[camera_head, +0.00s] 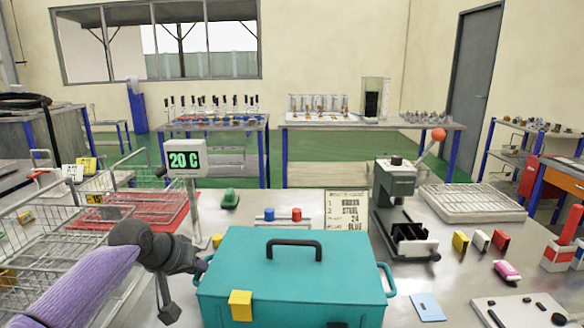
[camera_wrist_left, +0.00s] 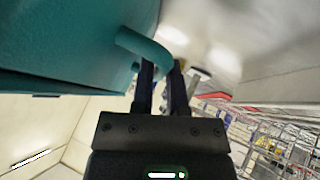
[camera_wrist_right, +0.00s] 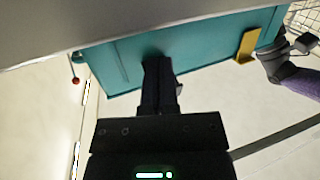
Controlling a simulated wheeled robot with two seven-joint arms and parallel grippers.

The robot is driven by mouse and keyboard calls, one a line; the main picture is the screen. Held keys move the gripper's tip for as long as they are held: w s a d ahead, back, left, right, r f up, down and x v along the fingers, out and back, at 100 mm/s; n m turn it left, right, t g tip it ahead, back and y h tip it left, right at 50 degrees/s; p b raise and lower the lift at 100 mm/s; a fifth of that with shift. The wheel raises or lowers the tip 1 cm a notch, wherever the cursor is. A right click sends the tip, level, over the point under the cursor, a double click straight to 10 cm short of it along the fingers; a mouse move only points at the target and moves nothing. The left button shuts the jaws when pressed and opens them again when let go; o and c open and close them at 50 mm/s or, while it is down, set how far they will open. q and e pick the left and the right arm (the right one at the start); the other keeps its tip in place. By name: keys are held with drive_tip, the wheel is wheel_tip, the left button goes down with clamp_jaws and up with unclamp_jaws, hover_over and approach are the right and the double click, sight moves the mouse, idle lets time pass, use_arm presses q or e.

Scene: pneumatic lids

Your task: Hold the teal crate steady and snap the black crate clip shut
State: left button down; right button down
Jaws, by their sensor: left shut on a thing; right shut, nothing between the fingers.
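The teal crate (camera_head: 290,262) stands closed on the table, with a black top handle (camera_head: 294,246) and a yellow clip (camera_head: 241,305) on its front left. My left gripper (camera_head: 200,266) is shut on the crate's left side handle; that teal handle (camera_wrist_left: 146,46) runs between its fingers in the left wrist view. My right gripper (camera_wrist_right: 158,72) is shut and empty, its fingertips at the crate's front face. The yellow clip (camera_wrist_right: 246,46) is off to one side there. The black clip is mostly hidden; a dark bit (camera_head: 338,325) shows at the head view's bottom edge.
A wire basket (camera_head: 40,240) and a display reading 20 C (camera_head: 185,160) stand left. A lever press (camera_head: 398,200) is behind right. Coloured blocks (camera_head: 480,240), a pink item (camera_head: 507,271) and a blue card (camera_head: 427,307) lie on the right.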

drive_tip(key=shift+r, duration=0.6)
idle(0.4)
drive_tip(key=shift+w+r, duration=0.2)
drive_tip(key=shift+r, duration=0.5)
idle(0.7)
drive_tip(key=shift+w+r, duration=0.1)
drive_tip(key=shift+r, duration=0.1)
drive_tip(key=shift+w+d+r, duration=0.1)
drive_tip(key=shift+w+r, duration=0.5)
drive_tip(key=shift+r, duration=0.05)
idle(1.1)
drive_tip(key=shift+s, duration=0.1)
drive_tip(key=shift+s+a, duration=0.2)
drive_tip(key=shift+s, duration=2.2)
